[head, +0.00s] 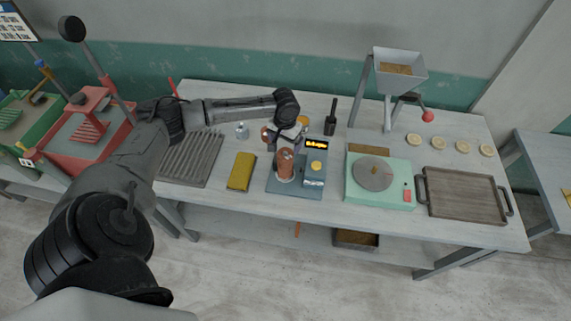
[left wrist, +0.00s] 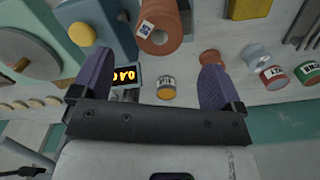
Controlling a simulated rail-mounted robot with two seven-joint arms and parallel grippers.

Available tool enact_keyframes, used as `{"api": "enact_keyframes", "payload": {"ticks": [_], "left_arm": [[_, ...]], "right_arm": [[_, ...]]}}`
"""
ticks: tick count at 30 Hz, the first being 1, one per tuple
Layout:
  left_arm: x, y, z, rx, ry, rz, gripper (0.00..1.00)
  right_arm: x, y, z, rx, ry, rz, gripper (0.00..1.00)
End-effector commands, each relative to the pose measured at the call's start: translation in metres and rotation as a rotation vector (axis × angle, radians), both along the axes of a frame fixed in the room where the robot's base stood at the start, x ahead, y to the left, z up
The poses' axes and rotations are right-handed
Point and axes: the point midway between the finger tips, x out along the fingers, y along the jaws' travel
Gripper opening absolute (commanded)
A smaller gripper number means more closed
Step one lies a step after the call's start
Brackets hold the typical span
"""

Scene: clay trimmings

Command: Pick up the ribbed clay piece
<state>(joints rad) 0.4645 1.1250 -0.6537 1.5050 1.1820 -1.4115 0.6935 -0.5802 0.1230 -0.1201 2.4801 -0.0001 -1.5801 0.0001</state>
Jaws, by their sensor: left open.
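The clay piece (head: 285,163) is a reddish-brown upright cylinder on a blue-grey device with a lit display, near the middle of the table. Its ribs are too small to make out clearly. In the left wrist view the clay cylinder (left wrist: 168,20) shows at the top, with a hole in its end and a small white-and-blue label. My left gripper (head: 287,128) is above and just behind it. Its two purple fingers (left wrist: 155,80) are spread, with nothing between them; the cylinder lies beyond the tips, roughly in line with the gap. My right gripper is not in view.
The display device (head: 314,172) stands right beside the clay. A yellow block (head: 241,171) and a grooved board (head: 192,160) lie left. A green turntable unit (head: 378,198) and a tray (head: 460,209) stand right. Small jars (left wrist: 166,88) sit close to the gripper.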

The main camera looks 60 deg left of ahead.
Motion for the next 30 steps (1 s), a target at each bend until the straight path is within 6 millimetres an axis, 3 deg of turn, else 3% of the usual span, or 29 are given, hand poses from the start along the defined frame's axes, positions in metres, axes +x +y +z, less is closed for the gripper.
{"api": "enact_keyframes", "payload": {"ticks": [6, 15, 24, 30], "left_arm": [[0.0, -0.001, -0.032, 0.0, 0.0, -0.001, 0.93], [0.0, -0.001, -0.048, 0.001, 0.0, -0.004, 0.93], [0.001, -0.001, -0.085, 0.0, -0.001, -0.003, 0.93], [0.001, -0.001, -0.096, 0.001, -0.002, -0.003, 0.93]], "right_arm": [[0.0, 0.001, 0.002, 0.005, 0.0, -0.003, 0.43], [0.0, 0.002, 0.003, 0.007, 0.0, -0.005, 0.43], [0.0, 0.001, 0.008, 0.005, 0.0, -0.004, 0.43], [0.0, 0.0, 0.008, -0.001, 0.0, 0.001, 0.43]]}}
